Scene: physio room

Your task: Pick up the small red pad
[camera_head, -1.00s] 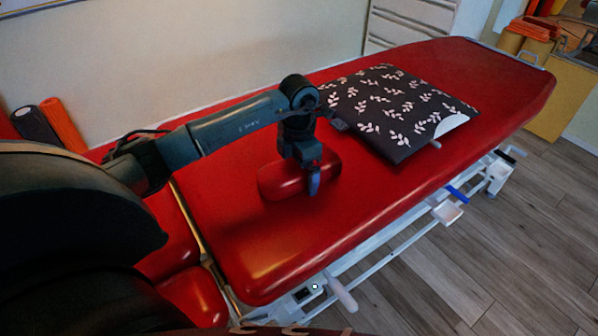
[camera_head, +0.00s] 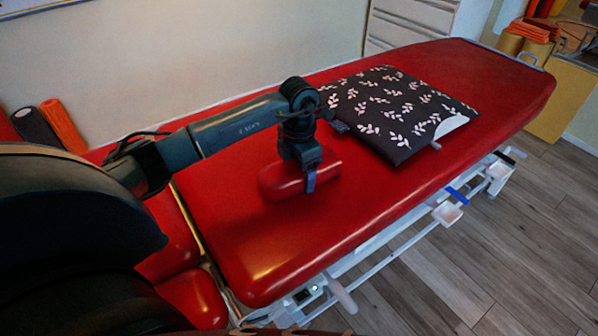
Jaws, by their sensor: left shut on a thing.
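The small red pad (camera_head: 283,183) is a rounded red block over the red treatment table (camera_head: 245,240), near the middle of the view. My left gripper (camera_head: 310,183) points down over the pad's right part and is shut on it, with one finger showing against the pad's near side. The far finger is hidden behind the pad. I cannot tell whether the pad's underside touches the table. My right gripper does not show.
A dark pillow with pale leaf prints (camera_head: 395,110) lies on the table right of the pad. A wall runs behind the table. A white drawer cabinet (camera_head: 410,25) stands at the back. The table's near part is clear.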

